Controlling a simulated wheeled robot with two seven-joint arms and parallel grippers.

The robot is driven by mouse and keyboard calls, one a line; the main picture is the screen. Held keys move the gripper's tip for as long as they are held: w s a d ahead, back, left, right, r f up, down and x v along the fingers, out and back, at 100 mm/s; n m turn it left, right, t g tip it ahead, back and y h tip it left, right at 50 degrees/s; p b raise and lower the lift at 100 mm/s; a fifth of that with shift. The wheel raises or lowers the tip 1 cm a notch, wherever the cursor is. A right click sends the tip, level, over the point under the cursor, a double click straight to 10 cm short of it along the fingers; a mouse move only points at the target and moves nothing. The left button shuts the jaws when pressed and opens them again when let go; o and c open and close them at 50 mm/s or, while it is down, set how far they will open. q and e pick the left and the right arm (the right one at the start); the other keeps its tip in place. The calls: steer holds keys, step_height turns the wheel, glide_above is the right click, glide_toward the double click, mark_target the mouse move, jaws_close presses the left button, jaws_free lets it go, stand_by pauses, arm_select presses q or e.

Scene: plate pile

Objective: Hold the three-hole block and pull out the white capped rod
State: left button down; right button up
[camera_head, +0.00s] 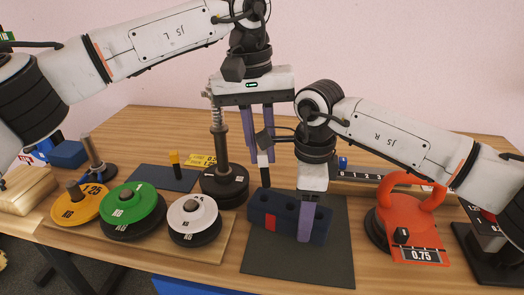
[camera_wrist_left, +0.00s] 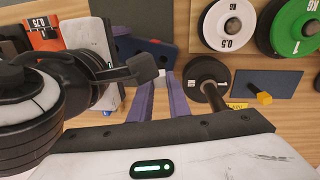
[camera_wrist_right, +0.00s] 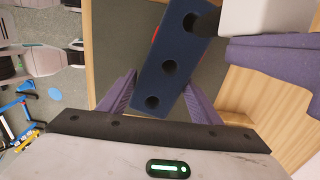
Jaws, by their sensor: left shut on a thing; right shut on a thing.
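The dark blue three-hole block (camera_head: 285,222), with a red patch on its front, sits on a dark mat. My right gripper (camera_head: 307,222) is shut across its right part; the block also shows between the fingers in the right wrist view (camera_wrist_right: 165,75). The white capped rod (camera_head: 263,172) is upright, white cap on top and black shaft below, at the block's left hole. My left gripper (camera_head: 261,150) is shut on its cap from above. The shaft's lower end is close to the hole; I cannot tell whether its tip is inside. The other two holes look empty.
The dark mat (camera_head: 290,270) lies under the block. Green (camera_head: 132,203), yellow and white weight plates stand to the left, with a tall post (camera_head: 219,150) behind them. An orange kettlebell (camera_head: 405,215) stands to the right. The mat in front of the block is bare.

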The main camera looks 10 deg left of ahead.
steer(key=o, duration=1.3)
steer(key=shift+r, duration=0.1)
